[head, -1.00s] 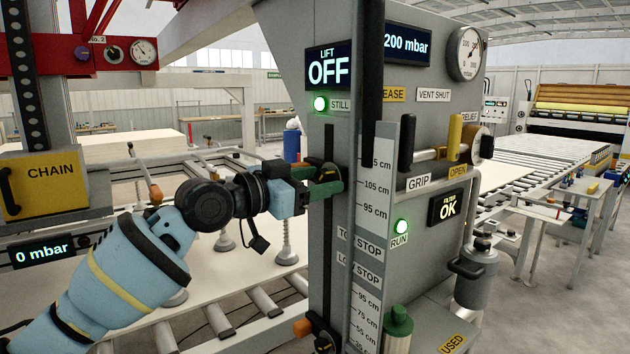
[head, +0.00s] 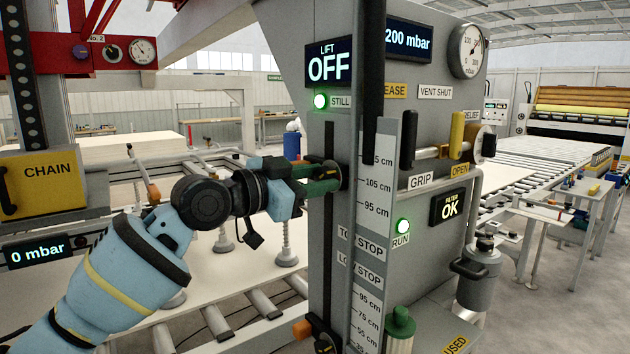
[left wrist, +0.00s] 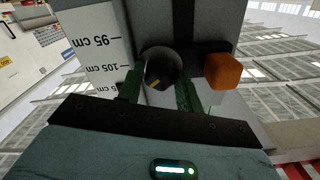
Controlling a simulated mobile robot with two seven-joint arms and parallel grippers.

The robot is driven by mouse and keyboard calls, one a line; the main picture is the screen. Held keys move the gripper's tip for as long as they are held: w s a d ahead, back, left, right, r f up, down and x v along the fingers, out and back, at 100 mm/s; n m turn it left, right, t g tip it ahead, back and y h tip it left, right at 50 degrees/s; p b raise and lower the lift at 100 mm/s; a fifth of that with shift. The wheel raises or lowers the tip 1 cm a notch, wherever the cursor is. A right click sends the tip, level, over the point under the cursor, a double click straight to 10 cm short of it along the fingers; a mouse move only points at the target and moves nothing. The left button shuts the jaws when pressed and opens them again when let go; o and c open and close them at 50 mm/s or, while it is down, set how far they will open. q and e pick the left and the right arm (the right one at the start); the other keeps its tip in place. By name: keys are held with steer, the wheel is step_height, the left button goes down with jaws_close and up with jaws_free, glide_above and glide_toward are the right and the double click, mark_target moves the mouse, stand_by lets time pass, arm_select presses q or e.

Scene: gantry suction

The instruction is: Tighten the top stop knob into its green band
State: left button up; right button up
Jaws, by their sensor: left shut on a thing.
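My left gripper (head: 318,180) reaches in from the left to the upper part of the dark vertical slot in the grey column. It is shut on the top stop knob (left wrist: 162,66), a dark round knob. In the left wrist view, one green-tinted fingertip lies on each side of the knob, and its face shows a small yellow mark. In the head view the fingers cover most of the knob. I cannot make out the green band. The top stop label (head: 367,243) is partly hidden behind a vertical bar. My right gripper is not in view.
An orange block (left wrist: 222,70) sits close beside the knob. The white cm scale (head: 376,200) runs down the column. A lower orange-ended stop (head: 302,329) sits further down the slot. The lift display (head: 328,65) reads OFF. Roller conveyors lie on both sides.

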arm_select(q)
steer(key=shift+r, duration=0.1)
steer(key=o, duration=0.9)
steer(key=shift+o, duration=0.4)
steer(key=v, duration=0.7)
steer(key=shift+s+a+b, duration=0.25)
steer(key=shift+a+b, duration=0.05)
steer(key=shift+b, duration=0.15)
